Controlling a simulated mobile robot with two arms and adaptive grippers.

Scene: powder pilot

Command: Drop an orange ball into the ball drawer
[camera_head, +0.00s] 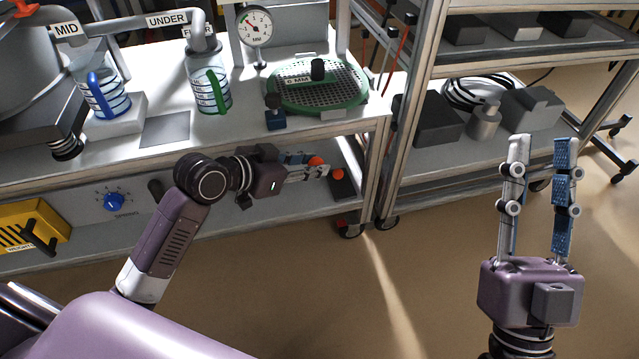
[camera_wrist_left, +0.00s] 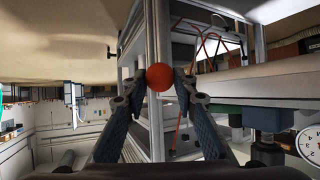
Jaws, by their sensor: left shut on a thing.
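My left gripper (camera_head: 312,168) is shut on an orange ball (camera_head: 315,161) in front of the bench's lower front. In the left wrist view the ball (camera_wrist_left: 160,77) sits between the two fingertips (camera_wrist_left: 160,82). Just right of the fingers is a small dark tray-like part (camera_head: 343,187), which may be the ball drawer. A second orange ball (camera_head: 338,173) shows at its upper end; I cannot tell if it is inside. The held ball is apart from it in the picture. My right gripper (camera_head: 541,143) is open and empty at the right, pointing up.
The bench top (camera_head: 165,155) carries bottles, a gauge (camera_head: 254,26) and a green-rimmed sieve (camera_head: 318,85). A blue knob (camera_head: 114,201) and a yellow drawer (camera_head: 35,228) are on the front at left. A metal rack (camera_head: 392,160) stands to the right. The floor (camera_head: 420,290) in front is clear.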

